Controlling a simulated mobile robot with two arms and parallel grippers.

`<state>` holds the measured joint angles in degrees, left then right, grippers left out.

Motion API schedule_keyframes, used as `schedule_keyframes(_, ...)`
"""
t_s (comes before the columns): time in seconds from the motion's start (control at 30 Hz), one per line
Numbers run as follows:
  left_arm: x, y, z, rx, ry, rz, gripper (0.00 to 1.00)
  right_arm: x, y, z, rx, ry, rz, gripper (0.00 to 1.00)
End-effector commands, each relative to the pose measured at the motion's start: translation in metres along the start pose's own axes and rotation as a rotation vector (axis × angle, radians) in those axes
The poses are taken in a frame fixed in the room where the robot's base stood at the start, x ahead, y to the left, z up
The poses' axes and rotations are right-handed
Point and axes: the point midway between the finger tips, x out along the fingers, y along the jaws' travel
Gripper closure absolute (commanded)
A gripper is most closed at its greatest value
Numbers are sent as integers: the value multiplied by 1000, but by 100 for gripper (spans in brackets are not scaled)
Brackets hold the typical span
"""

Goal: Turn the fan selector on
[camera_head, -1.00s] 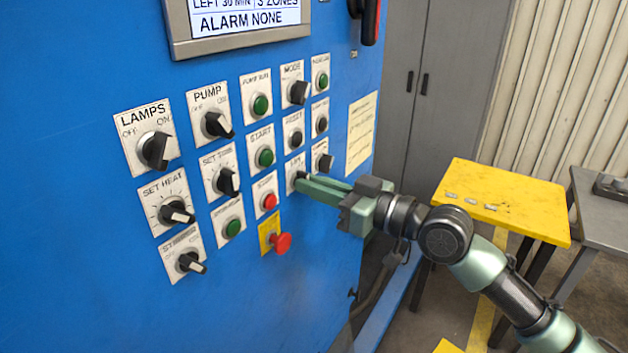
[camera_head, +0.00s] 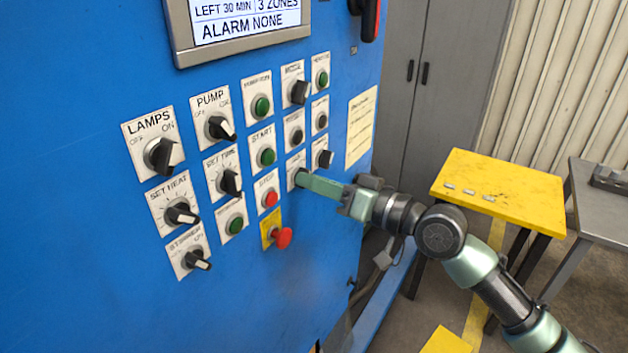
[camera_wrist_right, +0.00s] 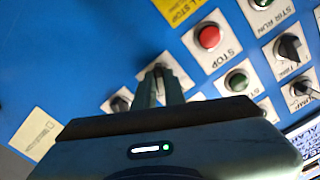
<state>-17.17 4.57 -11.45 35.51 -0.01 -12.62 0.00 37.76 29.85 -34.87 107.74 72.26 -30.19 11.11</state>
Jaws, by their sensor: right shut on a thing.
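The fan selector (camera_head: 295,168) is a small dark knob on a white plate, in the lower row of the blue panel, right of the red STOP button (camera_head: 270,198). My right gripper (camera_head: 303,179) has its green fingertips at this knob and is shut on it. In the right wrist view the two fingers (camera_wrist_right: 158,82) lie on either side of the knob (camera_wrist_right: 158,70). The fingers hide most of the knob and its plate, so I cannot read its position. My left gripper is not in view.
Neighbouring controls are close: a black knob (camera_head: 325,158) to the right, a black button (camera_head: 297,137) above, and a red emergency button (camera_head: 282,238) below left. A yellow table (camera_head: 500,190) stands right, behind my arm. The space in front of the panel's lower part is clear.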

Motion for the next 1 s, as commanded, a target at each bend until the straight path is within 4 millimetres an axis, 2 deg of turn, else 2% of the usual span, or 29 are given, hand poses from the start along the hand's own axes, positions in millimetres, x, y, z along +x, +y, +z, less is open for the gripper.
schedule_keyframes(0.27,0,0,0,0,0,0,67,0,0,0,5,1,0,100)
schedule_keyframes(0.3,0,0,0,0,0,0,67,0,0,0,5,1,0,86)
schedule_keyframes(0.37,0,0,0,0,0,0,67,0,0,0,5,1,0,70)
schedule_keyframes(0.4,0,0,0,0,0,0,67,0,0,0,4,1,0,67)
schedule_keyframes(0.73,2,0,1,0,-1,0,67,-3,1,1,2,1,1,67)
schedule_keyframes(0.87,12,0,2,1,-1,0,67,-18,4,4,0,0,3,67)
schedule_keyframes(1.0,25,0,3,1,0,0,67,-44,4,4,0,1,4,67)
